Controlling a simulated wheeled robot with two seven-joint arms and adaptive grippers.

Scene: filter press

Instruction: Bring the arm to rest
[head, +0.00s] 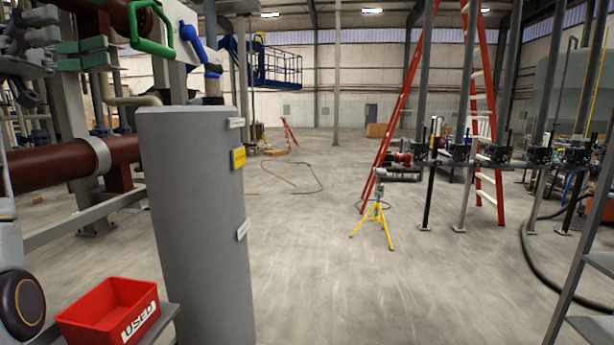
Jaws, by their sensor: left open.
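My left arm (14,255) rises along the left edge of the head view. My left gripper (26,68) is at the upper left, dark and partly cut off by the picture edge. It is open, and I see nothing held in it. It is close in view to teal-green blocks (84,52) on grey metalwork; whether they touch I cannot tell. My right gripper is not in view.
A large grey cylinder (195,225) with labels stands near, right of a red bin (110,310) marked USED. A brown pipe (60,165) runs behind my arm. A yellow tripod (378,220), red ladder (485,110) and black hose (540,265) stand right.

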